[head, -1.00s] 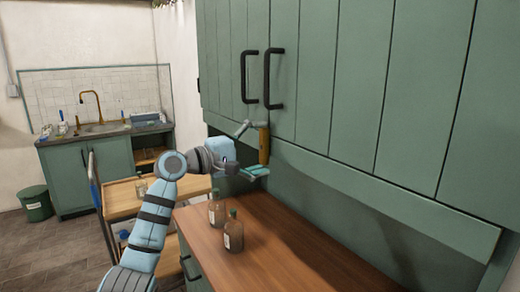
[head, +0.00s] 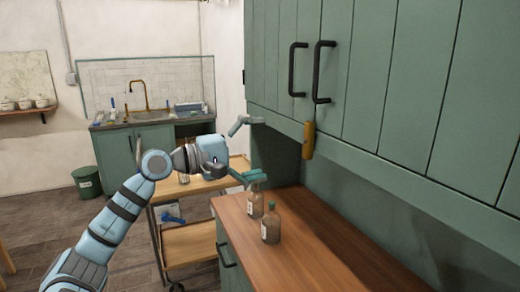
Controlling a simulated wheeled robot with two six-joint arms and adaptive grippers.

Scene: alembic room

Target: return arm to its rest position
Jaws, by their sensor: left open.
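My left arm (head: 120,210) comes in from the lower left and reaches toward the upper cabinet. My left gripper (head: 262,148) is open and empty, its two fingers spread one above the other. Its lower finger shows just above the bottles on the wooden counter. An amber-coloured upright object (head: 309,140) is at the lower edge of the green upper cabinet, to the right of the fingertips and apart from them. My right gripper is not in view.
Two brown bottles (head: 270,224) stand on the wooden counter (head: 325,262); the counter's right part is clear. The green upper cabinet (head: 400,80) overhangs it. A wooden trolley (head: 190,245) stands behind my arm. A sink (head: 148,117) and a green bin (head: 88,182) are farther back.

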